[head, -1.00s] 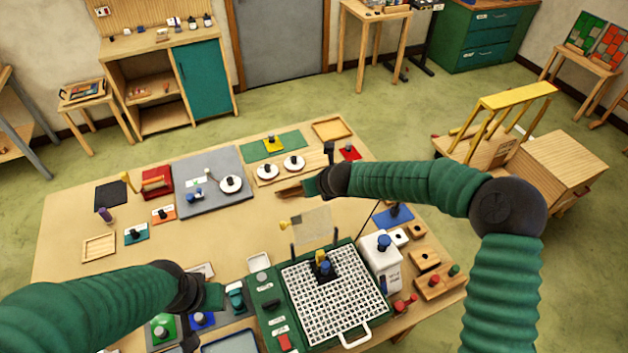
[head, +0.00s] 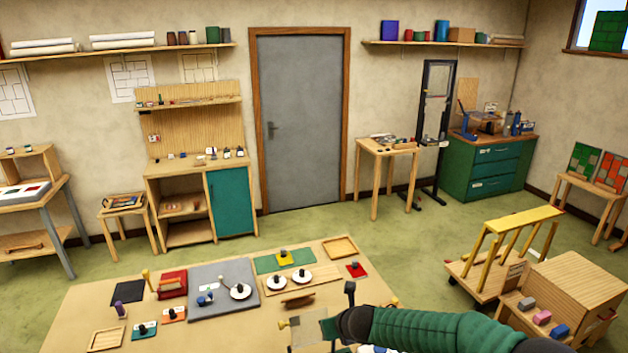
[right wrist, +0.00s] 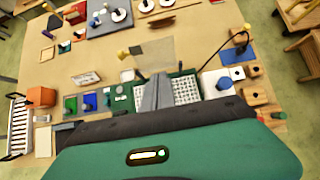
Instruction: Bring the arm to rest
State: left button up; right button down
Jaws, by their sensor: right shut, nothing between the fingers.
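My right arm enters the head view from the lower right. Its gripper (head: 331,328) is over the front of the worktable (head: 235,335), beside a clear pane. In the right wrist view the grey fingers (right wrist: 156,92) are together with nothing between them. They point out over the table and overlap the white grid (right wrist: 182,91) of the green box. My left arm is not in the head view or the right wrist view.
A brown wooden piece (head: 298,299) lies on the table by two white discs. A red box (head: 172,284) and a grey mat (head: 212,301) lie left. A wooden cart (head: 500,262) stands right of the table. Open green floor lies behind.

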jog(key=s+f+n+b, duration=0.8)
jog(key=f+n+b, duration=0.55)
jog(key=n, duration=0.25)
jog(key=s+d+f+n+g+h+b, duration=0.1)
jog(key=s+d+f+n+b, duration=0.3)
jog(key=s, duration=0.4)
jog(key=s+d+f+n+g+b, duration=0.2)
jog(key=s+d+f+n+b, duration=0.3)
jog(key=s+n, duration=0.2)
jog(key=s+d+f+n+g+h+b, duration=0.1)
jog(key=s+d+f+n+b, duration=0.3)
jog(key=s, duration=0.4)
jog(key=shift+s+d+f+n+g+h+b, duration=0.3)
jog(key=shift+s+f+n+g+b, duration=0.15)
jog(key=shift+f+n+g, duration=0.25)
jog(key=shift+w+d+f, duration=0.1)
jog(key=shift+d, duration=0.05)
